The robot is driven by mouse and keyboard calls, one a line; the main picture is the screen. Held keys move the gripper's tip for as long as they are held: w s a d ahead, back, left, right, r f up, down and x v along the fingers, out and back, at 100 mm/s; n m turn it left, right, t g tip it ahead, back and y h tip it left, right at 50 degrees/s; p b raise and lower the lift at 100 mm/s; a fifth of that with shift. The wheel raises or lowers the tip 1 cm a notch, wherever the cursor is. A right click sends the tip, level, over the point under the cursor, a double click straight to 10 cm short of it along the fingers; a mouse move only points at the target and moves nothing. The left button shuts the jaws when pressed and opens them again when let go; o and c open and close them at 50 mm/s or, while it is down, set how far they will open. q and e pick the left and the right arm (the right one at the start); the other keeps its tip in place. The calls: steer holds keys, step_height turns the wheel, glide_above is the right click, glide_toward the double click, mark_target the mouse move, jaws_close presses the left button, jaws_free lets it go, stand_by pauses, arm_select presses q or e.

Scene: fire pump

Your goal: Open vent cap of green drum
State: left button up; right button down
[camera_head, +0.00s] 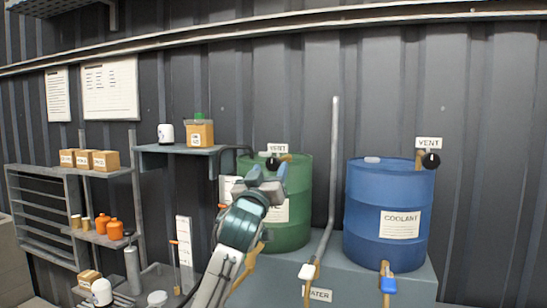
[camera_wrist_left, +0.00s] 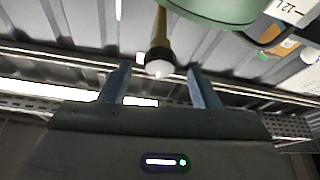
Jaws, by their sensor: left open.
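The green drum (camera_head: 297,205) stands on a grey bench, partly hidden by my left arm. Its black vent cap (camera_head: 272,163) is at the drum's top, just under a white VENT sign (camera_head: 278,148). My left gripper (camera_head: 266,176) is in front of the drum's upper part, just below the cap in the picture. In the left wrist view the gripper (camera_wrist_left: 160,88) is open. The black vent cap (camera_wrist_left: 159,58), with a pale round end, lies between the fingers in the picture, at the end of a brass pipe (camera_wrist_left: 160,25). Neither finger appears to touch it. My right gripper is not in view.
A blue COOLANT drum (camera_head: 389,215) with its own black vent cap (camera_head: 431,160) stands to the right. A grey vertical pipe (camera_head: 334,160) rises between the drums. A wall shelf (camera_head: 180,150) is left of the green drum. Shelving with boxes and orange bottles is farther left.

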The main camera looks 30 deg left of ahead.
mark_target(272, 165)
arm_select(q)
steer(key=p+x, duration=0.1)
steer(key=x, duration=0.3)
steer(key=shift+w, duration=0.1)
steer(key=shift+c, duration=0.9)
steer(key=c, duration=0.8)
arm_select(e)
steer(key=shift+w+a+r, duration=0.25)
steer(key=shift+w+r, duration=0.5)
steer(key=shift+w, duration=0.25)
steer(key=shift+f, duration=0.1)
